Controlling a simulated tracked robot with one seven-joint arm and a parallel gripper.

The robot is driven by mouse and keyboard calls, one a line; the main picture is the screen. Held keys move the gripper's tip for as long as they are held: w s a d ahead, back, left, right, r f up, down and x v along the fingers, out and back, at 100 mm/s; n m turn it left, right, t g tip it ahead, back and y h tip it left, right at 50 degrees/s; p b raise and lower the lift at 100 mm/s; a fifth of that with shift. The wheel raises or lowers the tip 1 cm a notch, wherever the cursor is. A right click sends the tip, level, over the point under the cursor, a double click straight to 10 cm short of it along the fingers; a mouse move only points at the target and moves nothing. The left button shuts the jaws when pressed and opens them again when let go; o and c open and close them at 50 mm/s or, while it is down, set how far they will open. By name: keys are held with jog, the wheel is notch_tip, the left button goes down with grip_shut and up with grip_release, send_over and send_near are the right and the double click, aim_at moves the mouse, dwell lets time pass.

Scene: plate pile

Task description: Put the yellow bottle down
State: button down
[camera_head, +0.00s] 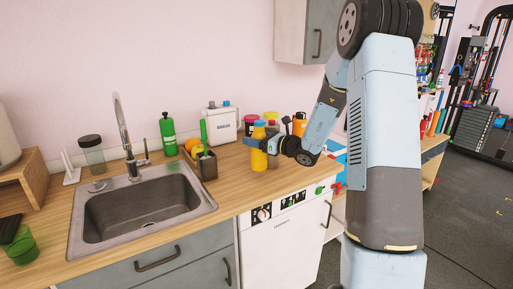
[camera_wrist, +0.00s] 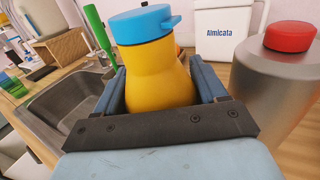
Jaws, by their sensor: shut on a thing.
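The yellow bottle (camera_head: 259,159) has a blue lid and stands upright at the right part of the wooden counter (camera_head: 228,190). In the wrist view the yellow bottle (camera_wrist: 160,85) fills the space between the fingers. My gripper (camera_head: 262,144) reaches in from the right and is shut around the bottle's body. The bottle's base looks at or just above the counter; I cannot tell whether it touches. Its lower part is hidden in the wrist view.
A grey bottle with a red cap (camera_wrist: 285,85) is close on the right in the wrist view. An orange bottle (camera_head: 299,124) stands behind. Bare counter lies in front.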

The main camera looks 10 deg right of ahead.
jog(key=shift+w+f, duration=0.15)
jog(key=shift+f, duration=0.75)
jog(key=shift+w+f, duration=0.1)
jog(key=shift+f, duration=0.8)
jog(key=shift+c, duration=1.7)
grip_release()
jog(key=shift+f, duration=0.1)
